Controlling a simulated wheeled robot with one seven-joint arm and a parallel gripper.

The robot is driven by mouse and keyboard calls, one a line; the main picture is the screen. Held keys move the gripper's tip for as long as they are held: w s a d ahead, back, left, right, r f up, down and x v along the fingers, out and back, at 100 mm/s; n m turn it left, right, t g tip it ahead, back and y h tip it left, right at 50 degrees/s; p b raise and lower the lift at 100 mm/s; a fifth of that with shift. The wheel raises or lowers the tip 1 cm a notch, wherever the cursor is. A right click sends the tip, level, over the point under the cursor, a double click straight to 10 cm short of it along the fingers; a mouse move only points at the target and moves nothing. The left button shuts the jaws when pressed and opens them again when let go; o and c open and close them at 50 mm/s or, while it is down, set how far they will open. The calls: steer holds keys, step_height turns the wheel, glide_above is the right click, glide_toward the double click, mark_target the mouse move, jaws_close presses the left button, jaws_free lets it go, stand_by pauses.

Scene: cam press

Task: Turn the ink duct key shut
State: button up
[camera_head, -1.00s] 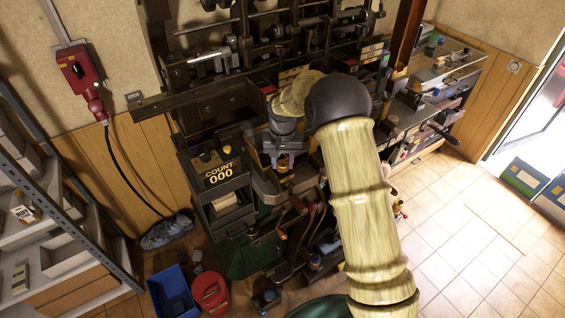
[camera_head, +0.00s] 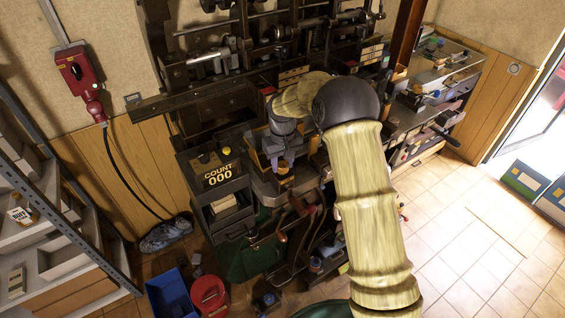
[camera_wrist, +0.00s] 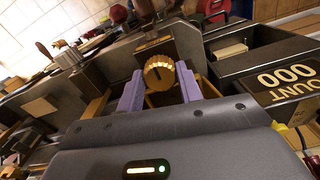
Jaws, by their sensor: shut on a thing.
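The ink duct key appears to be a round golden knob (camera_wrist: 159,71) with a ridged rim and a dark slot in its face. It sits at the centre of the wrist view. The two purple fingers of my gripper (camera_wrist: 160,88) stand on either side of it and are shut on it. In the head view my gripper (camera_head: 280,160) points down at the press front, with a small orange-brown part (camera_head: 284,169) at its fingertips. The key's face and mark are too small to read there.
A dark counter box (camera_head: 219,176) reading COUNT 000 stands close left of my gripper. Press levers (camera_head: 302,208) are just below. A blue bin (camera_head: 171,294) and a red bucket (camera_head: 209,294) are on the floor. Tiled floor at right is mostly clear.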

mark_target(283, 165)
steer(key=o, duration=1)
steer(key=shift+r, duration=0.1)
step_height(283, 165, up, 17)
steer(key=b, duration=0.3)
steer(key=shift+r+b, duration=0.15)
steer(key=shift+b, duration=0.25)
steer(key=s+d+f+m+t, duration=0.1)
steer(key=s+d+f, duration=0.2)
steer(key=s, duration=0.6)
steer(key=s+d+f+m, duration=0.2)
steer(key=s+d+f, duration=0.2)
steer(key=s+d, duration=0.4)
steer(key=s+d+f+m+t, duration=0.1)
steer(key=s+d+f, duration=0.3)
steer(key=s, duration=0.5)
steer(key=shift+s+d+f+m+t, duration=0.3)
steer(key=shift+d+m, duration=0.3)
steer(key=shift+d, duration=0.55)
